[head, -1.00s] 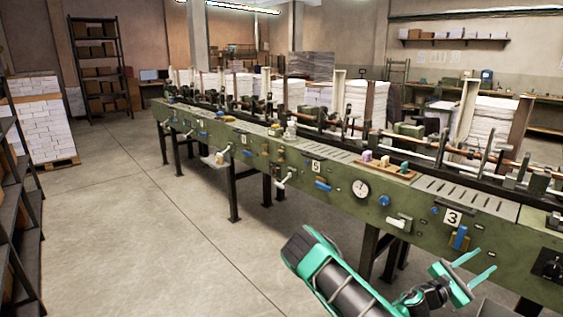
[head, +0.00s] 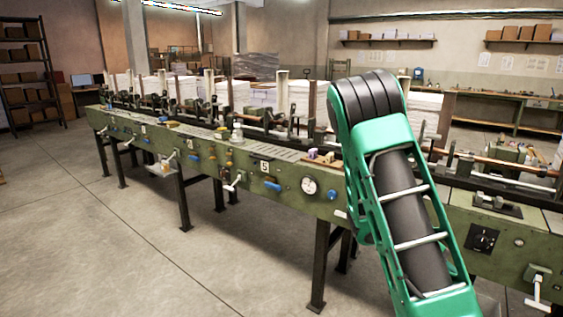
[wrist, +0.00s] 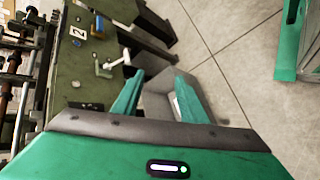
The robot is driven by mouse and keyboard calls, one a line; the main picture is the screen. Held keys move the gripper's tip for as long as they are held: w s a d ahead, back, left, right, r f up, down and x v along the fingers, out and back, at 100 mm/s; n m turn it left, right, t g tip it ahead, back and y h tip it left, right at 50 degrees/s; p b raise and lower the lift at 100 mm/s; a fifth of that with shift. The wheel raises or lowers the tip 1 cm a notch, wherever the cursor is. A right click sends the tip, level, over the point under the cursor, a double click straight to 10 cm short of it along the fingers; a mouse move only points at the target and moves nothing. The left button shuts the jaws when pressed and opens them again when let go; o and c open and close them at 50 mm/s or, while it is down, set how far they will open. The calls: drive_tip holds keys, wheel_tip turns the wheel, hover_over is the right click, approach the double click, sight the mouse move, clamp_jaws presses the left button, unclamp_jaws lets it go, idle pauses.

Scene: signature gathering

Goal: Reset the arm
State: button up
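My arm (head: 400,210), green and black, rises in front of the long green machine (head: 330,205) on the right of the head view and hides part of it. My gripper is outside the head view. In the wrist view my gripper (wrist: 160,76) points downward, with two green fingers apart and nothing seen held between them.
A round gauge (head: 310,186), knobs and handles stick out along the machine's front. White paper stacks (head: 300,98) stand behind it. A dark shelf rack (head: 30,75) is at the far left. The concrete floor (head: 90,240) at left is clear.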

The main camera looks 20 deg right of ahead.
drive_tip(key=s+a+r+m+t+y, duration=0.1)
drive_tip(key=s+a+r+t+y, duration=0.1)
drive_tip(key=a, duration=0.5)
drive_tip(key=s+a+r+m+t+y, duration=0.2)
drive_tip(key=s+a+r+y, duration=0.2)
drive_tip(key=a+r, duration=0.3)
drive_tip(key=s+a+r+m+t+y, duration=0.1)
drive_tip(key=s+a+r+y, duration=0.2)
drive_tip(key=a, duration=0.4)
drive_tip(key=shift+s+r+m+t, duration=0.4)
drive_tip(key=shift+s+r, duration=0.05)
drive_tip(key=shift+r, duration=0.5)
drive_tip(key=shift+c, duration=1)
